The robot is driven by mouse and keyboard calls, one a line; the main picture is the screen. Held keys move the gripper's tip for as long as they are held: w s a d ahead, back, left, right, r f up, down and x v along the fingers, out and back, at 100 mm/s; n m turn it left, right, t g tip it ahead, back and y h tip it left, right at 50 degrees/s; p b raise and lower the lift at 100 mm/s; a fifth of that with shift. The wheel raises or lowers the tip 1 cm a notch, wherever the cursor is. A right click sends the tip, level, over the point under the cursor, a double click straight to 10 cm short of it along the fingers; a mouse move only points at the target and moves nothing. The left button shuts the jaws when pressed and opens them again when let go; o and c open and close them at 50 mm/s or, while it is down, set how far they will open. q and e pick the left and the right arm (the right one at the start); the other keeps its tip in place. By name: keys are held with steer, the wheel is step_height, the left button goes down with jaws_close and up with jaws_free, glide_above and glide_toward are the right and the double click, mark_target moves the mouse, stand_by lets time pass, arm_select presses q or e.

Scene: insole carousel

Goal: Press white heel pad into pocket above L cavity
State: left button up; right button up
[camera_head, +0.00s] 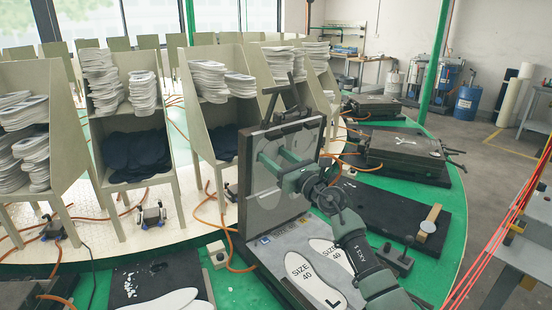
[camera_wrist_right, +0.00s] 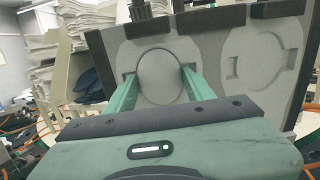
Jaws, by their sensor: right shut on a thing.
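The mould's lid (camera_head: 259,211) stands upright, its grey inner face toward me. My right gripper (camera_head: 273,162) is at the upper part of this face. In the right wrist view, its two green fingers (camera_wrist_right: 160,84) are on either side of the oval, greyish-white heel pad (camera_wrist_right: 160,70), shut on it. The pad lies against the lid face at the left pocket; how deep it sits cannot be told. A second, notched pocket (camera_wrist_right: 250,68) on the right shows empty. Below, the mould's lower half (camera_head: 306,247) holds insole shapes marked SIZE 40, one with L (camera_head: 309,279). My left gripper is not in view.
Bins with stacked white insoles (camera_head: 208,78) and dark insoles (camera_head: 138,153) stand behind and left of the lid. Other closed moulds (camera_head: 404,152) sit on the green carousel at the right. Orange hoses (camera_head: 213,210) run between stations. A dark plate (camera_head: 160,283) lies at front left.

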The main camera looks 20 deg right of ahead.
stand_by(0.4)
steer(key=o, duration=1)
steer(key=v, duration=0.7)
steer(key=shift+s, duration=0.3)
steer(key=shift+d+f, duration=0.1)
steer(key=shift+f, duration=0.05)
